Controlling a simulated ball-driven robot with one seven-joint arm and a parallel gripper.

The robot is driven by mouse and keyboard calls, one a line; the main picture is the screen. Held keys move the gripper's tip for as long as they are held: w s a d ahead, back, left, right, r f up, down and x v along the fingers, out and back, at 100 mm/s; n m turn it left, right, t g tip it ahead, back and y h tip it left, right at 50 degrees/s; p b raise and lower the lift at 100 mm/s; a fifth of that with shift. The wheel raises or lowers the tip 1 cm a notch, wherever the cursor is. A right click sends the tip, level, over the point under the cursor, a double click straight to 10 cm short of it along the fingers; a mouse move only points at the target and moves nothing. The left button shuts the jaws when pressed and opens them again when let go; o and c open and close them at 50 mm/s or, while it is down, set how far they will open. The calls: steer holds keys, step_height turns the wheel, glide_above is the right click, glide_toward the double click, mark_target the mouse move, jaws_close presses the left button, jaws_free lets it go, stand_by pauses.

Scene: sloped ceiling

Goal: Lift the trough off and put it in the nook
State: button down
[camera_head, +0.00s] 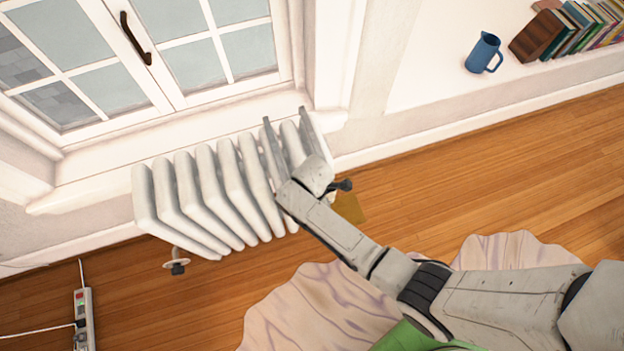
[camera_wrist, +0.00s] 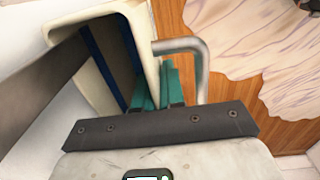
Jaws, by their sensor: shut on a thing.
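In the camera_head view my gripper (camera_head: 286,115) reaches to the right end of a white ribbed radiator (camera_head: 205,190) under the window. Its two long grey fingers lie along the radiator's top, apart from each other. In the camera_wrist view a cream, open box-like piece (camera_wrist: 75,38), which looks like the trough, lies ahead of the gripper's dark bolted plate. I cannot make the trough out in the camera_head view.
A blue jug (camera_head: 485,54) and a row of books (camera_head: 570,28) stand on a white ledge at the upper right. A pale wavy rug (camera_head: 320,310) covers floor near my arm. A power strip (camera_head: 83,318) lies at the lower left. Wooden floor at the right is clear.

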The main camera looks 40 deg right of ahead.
steer(key=shift+r, duration=0.15)
stand_by(0.8)
steer(key=shift+r+p, duration=2.65)
steer(key=shift+p, duration=0.15)
steer(key=shift+w, duration=0.1)
steer(key=s+a+p, duration=0.2)
steer(key=s+p, duration=0.1)
steer(key=s, duration=0.3)
steer(key=s+a+r+p, duration=0.1)
steer(key=s+a+p, duration=0.1)
steer(key=s+p, duration=0.2)
steer(key=s, duration=0.3)
steer(key=shift+s+a, duration=0.2)
steer(key=s+a+p, duration=0.1)
steer(key=s+a, duration=0.3)
steer(key=s, duration=0.9)
steer(key=shift+s+a+p, duration=0.15)
steer(key=shift+s+p, duration=0.05)
steer(key=shift+p, duration=0.2)
stand_by(0.5)
